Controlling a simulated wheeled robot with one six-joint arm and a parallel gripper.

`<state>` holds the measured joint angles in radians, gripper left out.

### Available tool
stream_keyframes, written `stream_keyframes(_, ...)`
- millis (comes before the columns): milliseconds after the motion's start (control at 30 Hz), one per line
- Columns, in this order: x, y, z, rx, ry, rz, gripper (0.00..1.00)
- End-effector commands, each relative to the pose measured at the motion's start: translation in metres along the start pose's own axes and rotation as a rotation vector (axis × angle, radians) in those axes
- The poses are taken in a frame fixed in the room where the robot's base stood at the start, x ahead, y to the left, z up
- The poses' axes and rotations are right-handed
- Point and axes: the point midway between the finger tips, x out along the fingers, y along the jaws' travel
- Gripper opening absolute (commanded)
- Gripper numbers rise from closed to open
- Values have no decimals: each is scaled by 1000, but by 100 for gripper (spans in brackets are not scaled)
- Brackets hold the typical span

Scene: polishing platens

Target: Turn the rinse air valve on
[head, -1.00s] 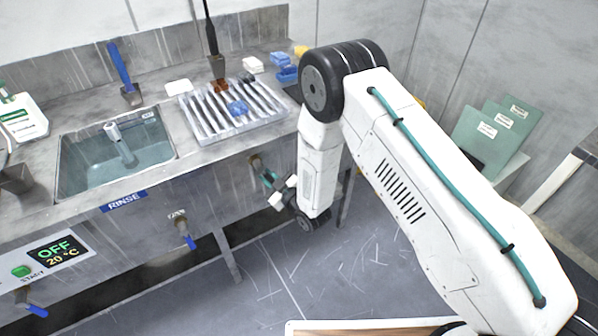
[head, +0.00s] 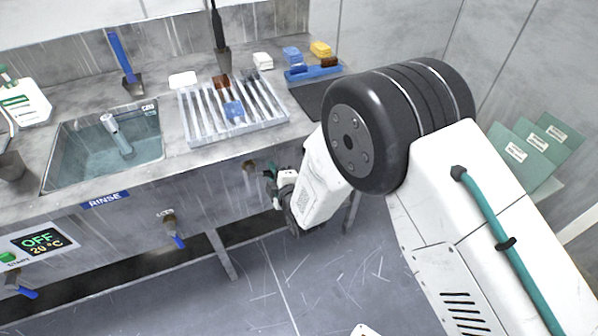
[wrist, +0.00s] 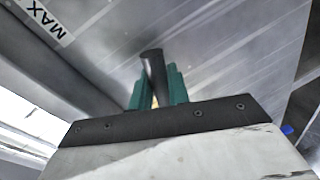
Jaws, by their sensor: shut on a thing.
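My gripper (head: 271,187) is low at the front of the steel bench, beside a brass valve fitting (head: 249,168) on the front panel. In the wrist view its green fingers (wrist: 157,88) are closed around a dark, tapered handle (wrist: 152,65). The handle's far end sticks out past the fingertips. Most of this valve is hidden by my gripper in the head view, and I cannot read a label for it.
The bench holds a sink (head: 75,172), a slotted rack (head: 190,128) and a blue tray (head: 318,72). A display (head: 40,241) reads OFF, 20 °C. Green boards (head: 515,150) lean at the right. Floor in front is open.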

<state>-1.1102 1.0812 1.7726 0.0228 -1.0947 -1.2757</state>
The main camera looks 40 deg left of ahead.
Motion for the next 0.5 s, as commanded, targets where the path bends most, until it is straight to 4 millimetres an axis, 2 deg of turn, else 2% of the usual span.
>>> stream_keyframes(100, 0, 2, -5, -64, -6, -3, 0)
stream_keyframes(500, -2, 9, -4, -166, -28, -1, 0)
